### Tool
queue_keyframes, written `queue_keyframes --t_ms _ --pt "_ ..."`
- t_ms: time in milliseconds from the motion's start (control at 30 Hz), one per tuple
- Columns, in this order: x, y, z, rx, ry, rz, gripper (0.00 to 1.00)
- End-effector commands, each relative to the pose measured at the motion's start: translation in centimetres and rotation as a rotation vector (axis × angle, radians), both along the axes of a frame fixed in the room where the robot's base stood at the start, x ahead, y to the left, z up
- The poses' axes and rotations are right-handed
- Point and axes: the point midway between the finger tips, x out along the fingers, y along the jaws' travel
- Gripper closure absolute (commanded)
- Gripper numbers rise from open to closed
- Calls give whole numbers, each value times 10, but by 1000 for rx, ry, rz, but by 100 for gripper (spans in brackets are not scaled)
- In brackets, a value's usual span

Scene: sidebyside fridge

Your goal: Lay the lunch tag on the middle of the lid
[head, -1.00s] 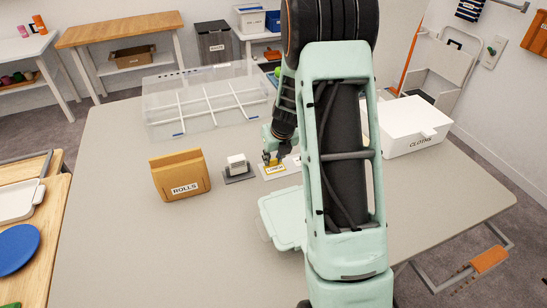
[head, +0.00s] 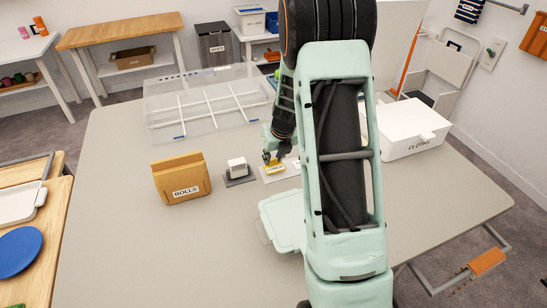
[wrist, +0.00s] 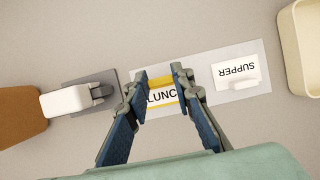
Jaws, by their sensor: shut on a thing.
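The lunch tag (head: 275,169), a white card with yellow bands, also shows in the wrist view (wrist: 162,98). My gripper (wrist: 164,84) has its two blue-padded fingers on either side of the tag and is shut on it. In the head view my gripper (head: 271,157) is over the back of the tag. The tag is over a pale mat (wrist: 203,60); I cannot tell whether it touches the mat. The pale green lid (head: 284,219) lies flat on the table, nearer than the tag, its right part hidden by my arm.
A supper tag (wrist: 236,76) lies right of the lunch tag. Left are a white block on a grey base (head: 238,172) and the rolls holder (head: 181,177). A clear divided bin (head: 205,105) stands behind; a white cloths box (head: 410,128) is at right.

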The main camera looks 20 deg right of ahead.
Motion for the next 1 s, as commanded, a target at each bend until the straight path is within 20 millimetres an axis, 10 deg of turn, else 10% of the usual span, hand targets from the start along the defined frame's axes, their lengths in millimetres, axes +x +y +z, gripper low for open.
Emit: queue_keyframes --t_ms 1000 --pt "0 0 45 0 -1 0 100"
